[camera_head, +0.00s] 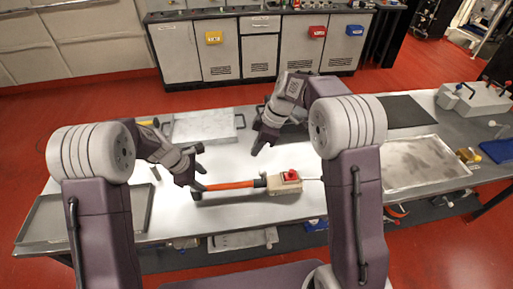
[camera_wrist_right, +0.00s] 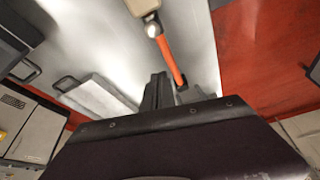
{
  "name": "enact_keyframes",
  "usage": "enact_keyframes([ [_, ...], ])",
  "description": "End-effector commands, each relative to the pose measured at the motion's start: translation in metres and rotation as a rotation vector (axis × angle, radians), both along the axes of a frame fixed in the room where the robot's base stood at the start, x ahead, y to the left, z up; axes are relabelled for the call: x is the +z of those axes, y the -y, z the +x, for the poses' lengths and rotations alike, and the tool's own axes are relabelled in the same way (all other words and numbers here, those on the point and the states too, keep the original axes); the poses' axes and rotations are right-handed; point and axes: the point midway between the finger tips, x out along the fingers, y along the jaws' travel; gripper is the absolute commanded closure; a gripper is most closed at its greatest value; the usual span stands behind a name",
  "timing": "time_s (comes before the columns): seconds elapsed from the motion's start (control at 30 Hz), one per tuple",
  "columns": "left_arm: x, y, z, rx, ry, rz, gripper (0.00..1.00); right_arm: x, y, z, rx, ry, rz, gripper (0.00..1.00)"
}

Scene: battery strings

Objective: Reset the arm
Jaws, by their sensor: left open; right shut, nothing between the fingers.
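An orange rod (camera_head: 232,185) with a dark end lies on the metal table (camera_head: 225,215), joined at its right end to a beige box with a red top (camera_head: 286,181). My left gripper (camera_head: 199,169) is open and empty above the table, near the rod's dark left end. My right gripper (camera_head: 257,149) is shut and empty, raised above the table behind the rod. The right wrist view shows the orange rod (camera_wrist_right: 169,57) beyond my right gripper's fingers (camera_wrist_right: 165,92), with the beige box cut off at the top edge.
A grey tray (camera_head: 140,212) is at the table's left and a framed plate (camera_head: 425,163) at its right. A silver case (camera_head: 203,126) lies at the back, and a dark mat (camera_head: 406,111) at the back right. Cabinets (camera_head: 260,52) stand beyond the red floor.

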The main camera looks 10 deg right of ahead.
Motion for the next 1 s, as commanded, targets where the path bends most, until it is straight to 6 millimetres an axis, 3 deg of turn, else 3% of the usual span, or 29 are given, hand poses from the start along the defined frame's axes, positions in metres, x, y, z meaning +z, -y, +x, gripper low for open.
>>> enact_keyframes([
  [0.13,0.013,-0.005,-0.003,0.001,0.000,0.001,0.51,0.000,0.000,0.000,0.000,0.000,0.000,1.00],
  [0.43,0.015,-0.005,-0.003,0.000,-0.001,0.001,0.51,0.000,0.000,0.000,0.000,0.001,0.000,1.00],
  [0.57,0.038,-0.005,0.004,0.000,0.052,0.000,0.51,0.023,0.000,0.002,-0.001,0.047,0.002,1.00],
  [0.63,0.058,-0.007,-0.008,-0.015,0.078,0.012,0.51,0.033,0.004,-0.021,0.002,0.041,-0.010,1.00],
  [0.77,0.072,-0.022,-0.057,-0.179,0.110,0.116,0.51,0.019,0.025,-0.080,-0.118,-0.024,-0.081,1.00],
  [0.87,0.070,-0.039,-0.104,-0.440,0.135,0.235,0.51,-0.003,0.046,-0.130,-0.355,-0.096,-0.141,1.00],
  [1.0,0.053,-0.064,-0.172,-0.934,0.143,0.388,0.51,-0.044,0.074,-0.201,-0.806,-0.189,-0.205,1.00],
])
